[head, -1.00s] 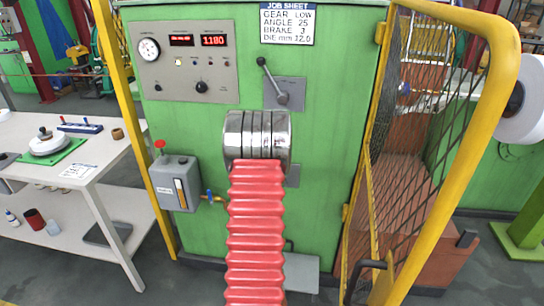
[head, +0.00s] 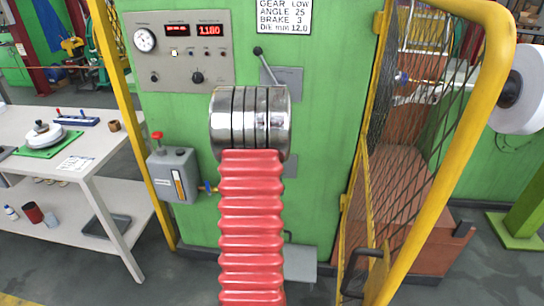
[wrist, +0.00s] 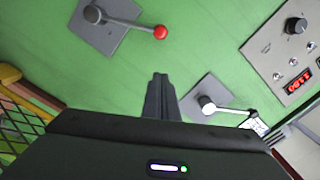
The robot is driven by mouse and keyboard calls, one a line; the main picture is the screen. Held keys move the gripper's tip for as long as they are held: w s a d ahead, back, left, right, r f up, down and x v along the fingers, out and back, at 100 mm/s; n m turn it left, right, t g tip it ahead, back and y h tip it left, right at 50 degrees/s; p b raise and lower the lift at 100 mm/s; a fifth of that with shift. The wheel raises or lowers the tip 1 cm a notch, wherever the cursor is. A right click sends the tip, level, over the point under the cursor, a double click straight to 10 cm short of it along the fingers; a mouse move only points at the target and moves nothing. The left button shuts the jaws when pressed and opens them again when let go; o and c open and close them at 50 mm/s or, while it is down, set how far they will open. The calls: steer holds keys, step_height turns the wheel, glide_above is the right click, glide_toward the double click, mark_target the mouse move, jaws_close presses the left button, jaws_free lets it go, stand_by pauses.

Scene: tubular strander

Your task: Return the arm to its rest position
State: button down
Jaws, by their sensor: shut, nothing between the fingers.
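My arm shows in the head view as a red ribbed sleeve (head: 251,225) topped by a chrome cuff (head: 249,122), upright in front of the green machine cabinet (head: 330,120). My gripper is hidden behind it there. In the wrist view my gripper (wrist: 160,85) points at the green cabinet face, with its dark fingers together and nothing between them. It appears apart from the levers on either side. One is a red-knobbed lever (wrist: 130,20) at upper left; the other is a lever on a grey plate (wrist: 209,102) at right.
A yellow-framed mesh guard (head: 410,120) stands close on the right. A grey box with a red knob (head: 175,175) is on the cabinet's left. A white bench (head: 110,150) stands farther left. A control panel (head: 180,48) and job sheet (head: 284,15) are above.

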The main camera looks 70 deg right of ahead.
stand_by(0.7)
steer(key=a+f+n+y, duration=0.2)
steer(key=f+y, duration=0.1)
steer(key=f, duration=0.3)
steer(key=a+f+n+y, duration=0.2)
steer(key=a+f+y, duration=0.1)
steer(key=f, duration=0.2)
steer(key=w+a+f+n+y, duration=0.2)
steer(key=w+a+n+y, duration=0.1)
steer(key=a, duration=0.2)
steer(key=w+a+r+n+y, duration=0.2)
steer(key=w+a+r+n, duration=0.15)
steer(key=a, duration=0.55)
steer(key=w+a+r+n+g+y, duration=0.1)
steer(key=w+a+r+n+y, duration=0.2)
steer(key=a, duration=0.7)
steer(key=w+a+r+n+y, duration=0.1)
steer(key=w+a+r+n, duration=0.2)
steer(key=a, duration=0.6)
steer(key=s+a+r+n+t+y, duration=0.1)
steer(key=a+r+n, duration=0.4)
steer(key=a, duration=0.8)
steer(key=s+a+r+n+t+y, duration=0.1)
steer(key=s+a+r+n, duration=0.1)
steer(key=a+r+n, duration=0.4)
steer(key=a+r, duration=0.3)
steer(key=a, duration=0.4)
steer(key=shift+r+t, duration=0.15)
steer(key=shift+t, duration=0.25)
